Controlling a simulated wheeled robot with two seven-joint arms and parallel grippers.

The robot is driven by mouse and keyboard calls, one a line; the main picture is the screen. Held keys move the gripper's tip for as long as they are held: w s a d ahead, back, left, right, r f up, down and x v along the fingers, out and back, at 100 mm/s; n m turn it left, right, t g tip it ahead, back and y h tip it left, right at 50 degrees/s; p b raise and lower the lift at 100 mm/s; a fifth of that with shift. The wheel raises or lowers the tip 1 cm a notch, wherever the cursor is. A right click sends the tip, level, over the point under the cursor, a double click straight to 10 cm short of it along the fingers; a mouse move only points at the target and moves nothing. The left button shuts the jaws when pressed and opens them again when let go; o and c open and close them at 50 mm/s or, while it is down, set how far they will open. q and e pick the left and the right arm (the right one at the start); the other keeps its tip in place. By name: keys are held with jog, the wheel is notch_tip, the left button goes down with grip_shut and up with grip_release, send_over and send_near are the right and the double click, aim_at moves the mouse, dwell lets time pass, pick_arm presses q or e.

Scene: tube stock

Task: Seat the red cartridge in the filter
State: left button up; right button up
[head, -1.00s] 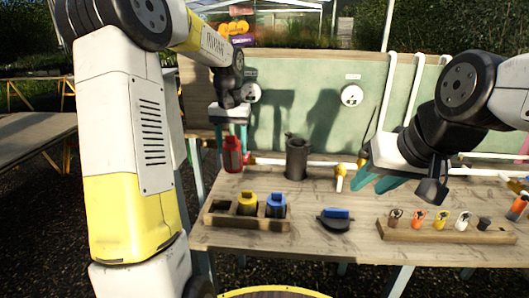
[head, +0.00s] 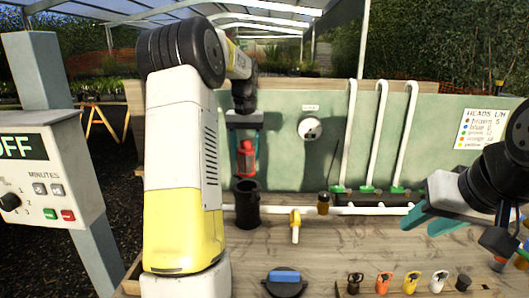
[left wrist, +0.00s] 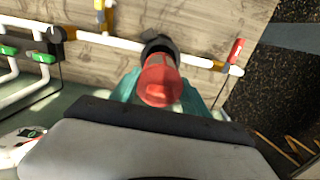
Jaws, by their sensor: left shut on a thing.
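The red cartridge (head: 246,160) is upright between the teal fingers of my left gripper (head: 247,152), which is shut on it. The filter is a dark, open-topped cylinder (head: 247,205) on the table. In the head view the cartridge appears right above the filter's mouth, with its lower end close to the rim. In the left wrist view the cartridge (left wrist: 160,82) overlaps the dark filter (left wrist: 160,43), so the exact gap and alignment cannot be told. My right gripper (head: 433,220) is open and empty over the table's right side.
A white pipe with a yellow valve (head: 295,222) runs along the table behind the filter. A dark round thing with a blue top (head: 285,278) and several small coloured heads (head: 412,281) lie in front. A control box (head: 45,170) stands at the left. My left arm hides the table's left part.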

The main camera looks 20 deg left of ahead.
aim_at(246, 165)
pick_arm(q)
jog(key=shift+f, duration=2.65)
jog(key=shift+f, duration=2.3)
jog(key=shift+s+f, duration=0.15)
jog(key=shift+f, duration=0.1)
pick_arm(e)
jog(key=shift+s, duration=0.1)
